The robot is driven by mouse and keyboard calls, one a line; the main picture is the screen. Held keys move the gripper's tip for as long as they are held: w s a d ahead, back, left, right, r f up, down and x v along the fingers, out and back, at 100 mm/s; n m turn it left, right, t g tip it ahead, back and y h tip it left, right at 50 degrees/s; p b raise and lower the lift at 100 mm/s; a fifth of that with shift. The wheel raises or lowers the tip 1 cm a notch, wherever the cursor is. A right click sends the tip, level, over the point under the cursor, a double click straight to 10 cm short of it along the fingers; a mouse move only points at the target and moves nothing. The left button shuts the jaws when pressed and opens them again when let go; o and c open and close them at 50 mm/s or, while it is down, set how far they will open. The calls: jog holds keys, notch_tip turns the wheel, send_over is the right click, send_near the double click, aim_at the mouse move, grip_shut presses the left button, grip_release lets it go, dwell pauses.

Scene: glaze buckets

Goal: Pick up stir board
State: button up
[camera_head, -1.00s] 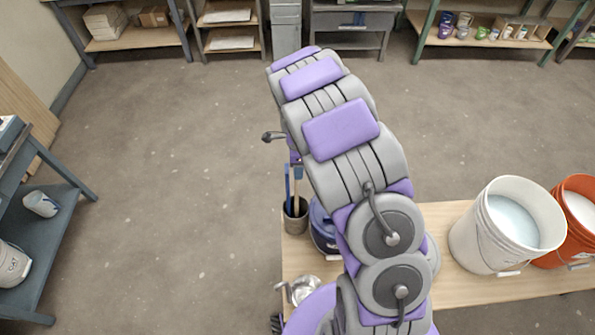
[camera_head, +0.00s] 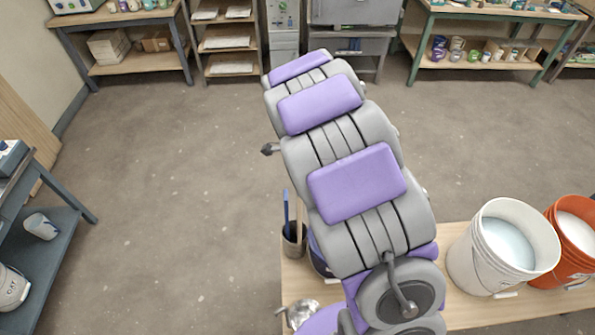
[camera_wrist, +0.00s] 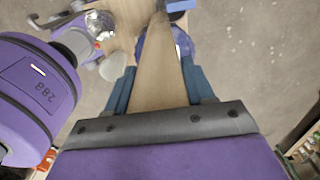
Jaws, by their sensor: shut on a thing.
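The stir board is a flat, pale wooden board (camera_wrist: 158,65) in the middle of the wrist view, narrowing away from me. My gripper (camera_wrist: 158,82) has a blue finger on each side of it and is shut on it. In the head view my own arm covers the gripper and the board.
A dark cup (camera_head: 293,240) with a blue-handled tool and a wooden stick stands on the pale table (camera_head: 297,283). A shiny metal vessel (camera_head: 302,313) is nearer. A white bucket (camera_head: 470,260) and an orange bucket (camera_head: 552,270) stand right. Floor at left is clear.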

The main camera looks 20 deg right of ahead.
jog(key=s+d+r+p, duration=0.1)
jog(key=s+p, duration=0.1)
jog(key=s, duration=1.1)
jog(key=shift+s+p, duration=0.3)
jog(key=shift+p, duration=0.1)
jog(key=shift+w, duration=0.1)
